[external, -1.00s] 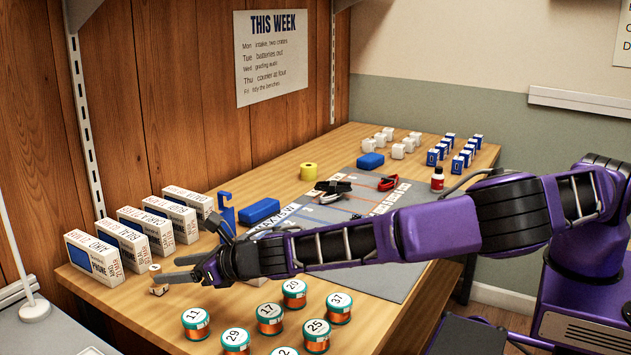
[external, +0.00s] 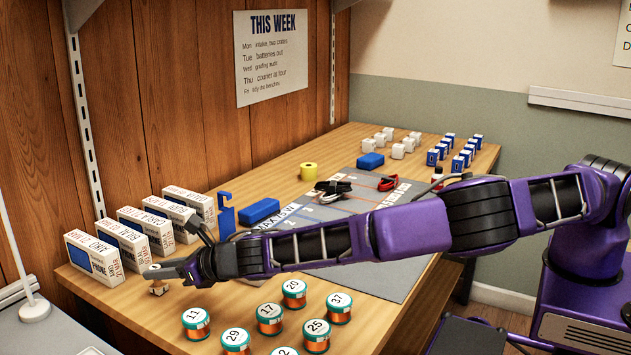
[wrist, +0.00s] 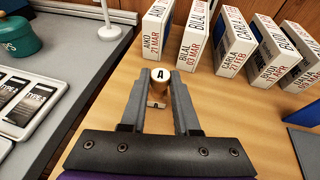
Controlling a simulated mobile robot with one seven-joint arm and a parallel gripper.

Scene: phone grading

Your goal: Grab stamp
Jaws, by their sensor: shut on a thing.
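The stamp (wrist: 160,77) is a small wooden piece with a round white top marked with a black "A". In the wrist view it stands between the two fingertips of my gripper (wrist: 159,80), which is shut on it. In the external view the stamp (external: 158,288) shows at the bench's near left end, below the fingers of my gripper (external: 157,272). A small pale piece marked with a letter shows at the stamp's lower end in the wrist view. The fingers partly hide the stamp in the external view.
White phone boxes (external: 95,259) stand in a row behind the stamp. Several numbered orange-and-teal tins (external: 197,322) stand to its right. A grey mat (external: 395,278) lies under my arm.

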